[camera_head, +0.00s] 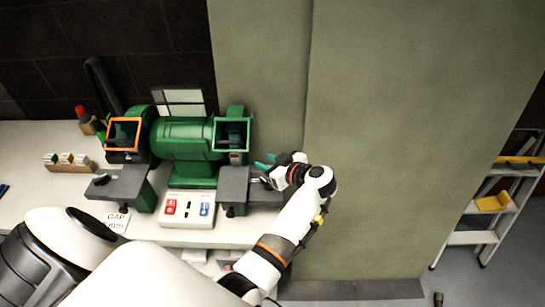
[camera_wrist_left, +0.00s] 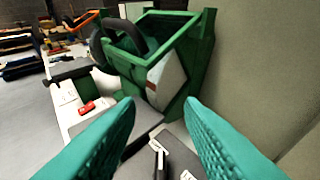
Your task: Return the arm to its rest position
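My left gripper (camera_head: 267,162) has teal fingers and is at the right end of the green bench grinder (camera_head: 182,140), beside its right guard and above the grey right tool rest (camera_head: 236,184). In the left wrist view the two fingers (camera_wrist_left: 160,106) stand wide apart with nothing gripped between their tips. The green guard frame (camera_wrist_left: 190,75) is just beyond them. Small metal parts (camera_wrist_left: 160,158) show lower down between the fingers; I cannot tell exactly what they are. My right gripper is not seen in either view.
The white bench (camera_head: 55,137) carries a white switch box (camera_head: 187,209) with red and blue buttons, a small wooden rack (camera_head: 70,162) and a "GAP" card (camera_head: 116,221). A greenish wall panel (camera_head: 390,120) stands close right of my gripper. A stepladder (camera_head: 497,203) is far right.

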